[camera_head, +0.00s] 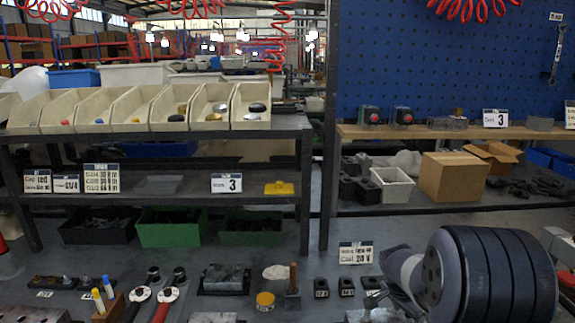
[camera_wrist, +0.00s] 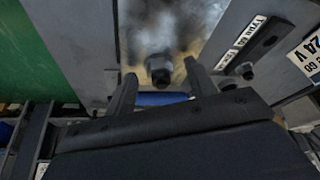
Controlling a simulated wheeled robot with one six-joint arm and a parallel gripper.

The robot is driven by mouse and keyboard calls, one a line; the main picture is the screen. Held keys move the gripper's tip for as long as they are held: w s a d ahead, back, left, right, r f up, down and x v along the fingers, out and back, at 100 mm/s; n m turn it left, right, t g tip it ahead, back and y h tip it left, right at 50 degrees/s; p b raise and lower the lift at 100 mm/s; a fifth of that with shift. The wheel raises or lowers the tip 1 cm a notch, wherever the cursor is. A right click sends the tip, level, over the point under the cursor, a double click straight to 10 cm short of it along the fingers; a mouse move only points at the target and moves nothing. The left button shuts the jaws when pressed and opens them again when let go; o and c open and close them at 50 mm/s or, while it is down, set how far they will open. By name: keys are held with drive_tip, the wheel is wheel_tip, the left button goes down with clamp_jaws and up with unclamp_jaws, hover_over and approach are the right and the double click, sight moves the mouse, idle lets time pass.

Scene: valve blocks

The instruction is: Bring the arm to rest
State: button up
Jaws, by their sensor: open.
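My arm (camera_head: 470,275) fills the lower right of the head view, low over the bench. Its dark, ribbed round link hides part of the bench there. My gripper (camera_wrist: 160,69) shows in the wrist view with its two fingers apart. A dark fitting like a nut or bolt (camera_wrist: 158,66) on a shiny metal surface (camera_wrist: 165,25) appears between the fingertips. I cannot tell how far it is from them, and no contact is clear. A blue part (camera_wrist: 162,98) shows behind the gripper body. In the head view the fingertips cannot be made out.
A label card (camera_head: 356,253) stands beside my arm. Small black blocks (camera_head: 321,287), a wooden-handled tool (camera_head: 292,285), a yellow tin (camera_head: 265,301) and a metal block (camera_head: 224,278) lie left of it. Cream bins (camera_head: 205,108) and a cardboard box (camera_head: 453,177) stand on shelves behind.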

drive_tip(key=n+t+y, duration=0.1)
drive_tip(key=n, duration=0.3)
drive_tip(key=shift+s+d, duration=0.1)
drive_tip(key=shift+d, duration=0.05)
drive_tip(key=shift+s+d+n+t+y, duration=0.1)
drive_tip(key=shift+n+t+y, duration=0.45)
drive_tip(key=shift+n, duration=1.35)
drive_tip(key=shift+n, duration=0.3)
